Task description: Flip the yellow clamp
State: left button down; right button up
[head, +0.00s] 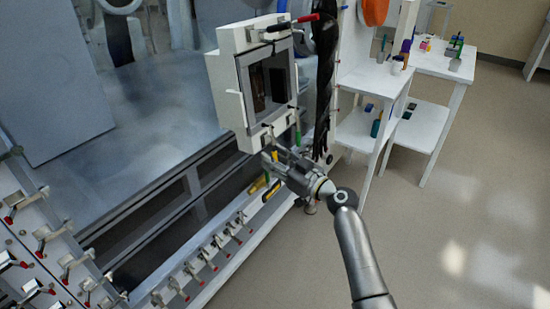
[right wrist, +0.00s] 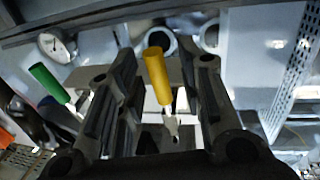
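The yellow clamp (right wrist: 157,76) has a yellow handle on a pale metal arm. In the right wrist view it stands between the two fingers of my right gripper (right wrist: 155,100), with space visible on both sides. In the head view yellow handles (head: 257,184) show just below my right gripper (head: 270,157), by the glovebox's lower edge. I cannot tell there which one is between the fingers. My right gripper is open and holds nothing. My left gripper is not in view.
A green-handled clamp (right wrist: 47,82) stands left of the fingers in the wrist view, near a round gauge (right wrist: 57,46). A white framed hatch (head: 235,95) rises above my right gripper. Several red-tipped clamps (head: 207,258) line the lower edge. White shelves (head: 428,122) stand right; floor is clear.

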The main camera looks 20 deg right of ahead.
jog(key=shift+w, duration=0.15)
jog(key=shift+c, duration=0.3)
grip_shut()
